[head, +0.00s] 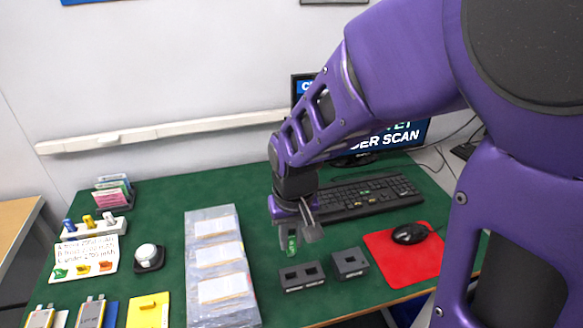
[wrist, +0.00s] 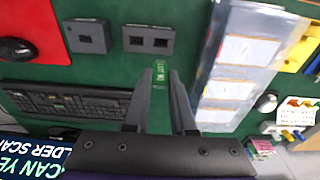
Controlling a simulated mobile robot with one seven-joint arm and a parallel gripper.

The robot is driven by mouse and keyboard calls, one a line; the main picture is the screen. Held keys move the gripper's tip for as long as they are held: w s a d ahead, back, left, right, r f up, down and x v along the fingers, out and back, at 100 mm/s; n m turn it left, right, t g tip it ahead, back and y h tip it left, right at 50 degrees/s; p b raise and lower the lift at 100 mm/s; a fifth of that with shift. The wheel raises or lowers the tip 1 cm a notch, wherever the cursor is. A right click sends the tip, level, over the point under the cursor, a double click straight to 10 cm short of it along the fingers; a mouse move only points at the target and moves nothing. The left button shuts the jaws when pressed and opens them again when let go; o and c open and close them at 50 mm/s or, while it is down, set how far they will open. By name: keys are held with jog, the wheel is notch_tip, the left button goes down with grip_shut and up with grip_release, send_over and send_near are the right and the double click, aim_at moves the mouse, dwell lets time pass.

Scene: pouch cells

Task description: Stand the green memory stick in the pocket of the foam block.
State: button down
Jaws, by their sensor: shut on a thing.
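My gripper (head: 297,222) is shut on the green memory stick (head: 292,243), which hangs upright below the fingers, above the table. In the wrist view the stick (wrist: 160,74) shows between the fingertips (wrist: 161,72), with pale lettering on it. Two dark grey blocks lie near the front of the green table. One block (head: 302,286) has two rectangular openings and is just in front of the stick; it also shows in the wrist view (wrist: 149,50). The other block (head: 350,272), to its right, has one small opening and also shows in the wrist view (wrist: 87,46). I cannot tell which is foam.
A clear tray (head: 236,315) of pouch cells lies left of the gripper. The keyboard (head: 360,197) is behind it, and a red mat (head: 420,269) with a black mouse (head: 409,233) lies right. A white holder (head: 95,228) with coloured sticks stands far left.

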jog(key=shift+f+b, duration=3.3)
jog(key=shift+f, duration=1.45)
jog(key=c, duration=0.7)
grip_release()
